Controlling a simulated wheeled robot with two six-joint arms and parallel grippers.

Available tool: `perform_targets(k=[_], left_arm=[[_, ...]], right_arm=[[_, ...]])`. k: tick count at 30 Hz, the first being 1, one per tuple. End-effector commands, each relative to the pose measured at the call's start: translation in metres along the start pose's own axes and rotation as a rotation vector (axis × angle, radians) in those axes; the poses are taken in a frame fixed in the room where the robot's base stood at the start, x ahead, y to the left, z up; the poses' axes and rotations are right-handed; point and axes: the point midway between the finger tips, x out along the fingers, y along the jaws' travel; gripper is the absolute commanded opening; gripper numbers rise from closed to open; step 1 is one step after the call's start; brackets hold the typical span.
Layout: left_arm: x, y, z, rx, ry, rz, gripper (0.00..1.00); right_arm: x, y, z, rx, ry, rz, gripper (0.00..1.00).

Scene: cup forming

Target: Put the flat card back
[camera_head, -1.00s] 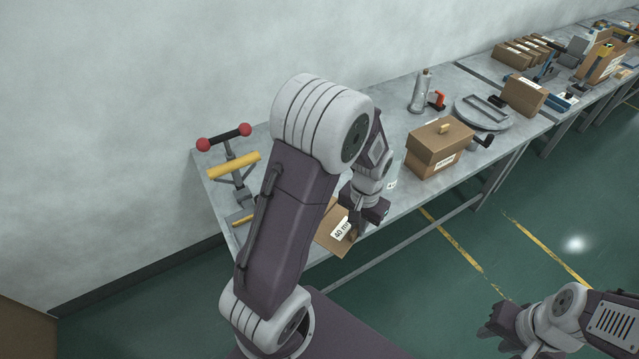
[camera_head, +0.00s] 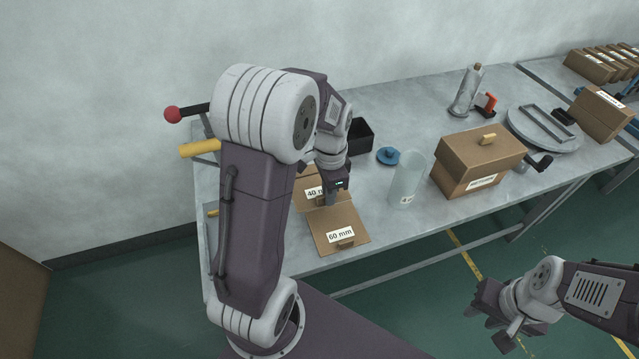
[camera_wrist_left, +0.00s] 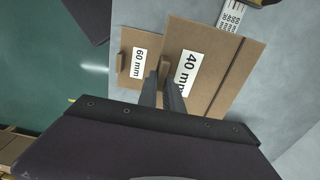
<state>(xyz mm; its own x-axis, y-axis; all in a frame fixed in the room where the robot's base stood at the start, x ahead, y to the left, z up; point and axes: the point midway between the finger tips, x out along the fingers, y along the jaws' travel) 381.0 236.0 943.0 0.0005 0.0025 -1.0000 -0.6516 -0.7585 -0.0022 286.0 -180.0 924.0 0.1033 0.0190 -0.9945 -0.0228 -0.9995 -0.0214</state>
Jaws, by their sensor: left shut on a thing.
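A flat brown card labelled "40 mm" (camera_head: 312,194) is partly hidden behind my left arm in the head view. In the left wrist view the 40 mm card (camera_wrist_left: 222,62) looks large, has a dark fold line and a small tab at its edge. My left gripper (camera_head: 332,198) is shut on this tab, which shows between the fingers (camera_wrist_left: 163,82). A second brown card labelled "60 mm" (camera_head: 342,222) lies towards the table's front edge; it also shows in the left wrist view (camera_wrist_left: 128,72). My right gripper (camera_head: 486,300) is off the table's front; its jaw opening is unclear.
A clear cylinder (camera_head: 408,182) stands right of the cards, with a blue knobbed disc (camera_head: 388,157) and black bin (camera_head: 358,136) behind. A lidded cardboard box (camera_head: 478,162) stands farther right. A yellow-handled device (camera_head: 200,149) is at the left. The grey table (camera_head: 405,232) is bare near its front.

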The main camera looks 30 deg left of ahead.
Motion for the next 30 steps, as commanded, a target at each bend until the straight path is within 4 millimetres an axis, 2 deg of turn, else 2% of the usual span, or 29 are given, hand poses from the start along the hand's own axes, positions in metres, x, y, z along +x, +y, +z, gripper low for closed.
perform_targets(k=[6, 9, 12, 18, 24, 30], left_arm=[[0.038, -0.057, -0.019, -0.004, -0.002, 0.003, 0.0], [0.051, -0.079, -0.027, -0.005, -0.001, 0.002, 0.0], [0.059, -0.092, -0.033, -0.003, -0.001, 0.001, 0.0], [0.066, -0.097, -0.034, -0.002, -0.001, 0.001, 0.0], [0.099, -0.096, -0.034, -0.003, -0.002, 0.003, 0.0], [0.103, -0.097, -0.034, -0.003, 0.0, 0.0, 0.0]], right_arm=[[-0.004, 0.0, 0.0, 0.0, 0.0, 0.0, 0.32], [-0.005, 0.0, -0.001, 0.0, 0.0, 0.0, 0.32], [-0.006, 0.0, -0.001, 0.0, 0.0, 0.0, 0.32], [-0.006, 0.0, -0.001, 0.0, 0.0, 0.0, 0.32], [-0.005, 0.0, -0.001, 0.0, 0.0, 0.0, 0.32], [-0.005, 0.0, -0.001, 0.0, 0.0, 0.0, 0.32]])
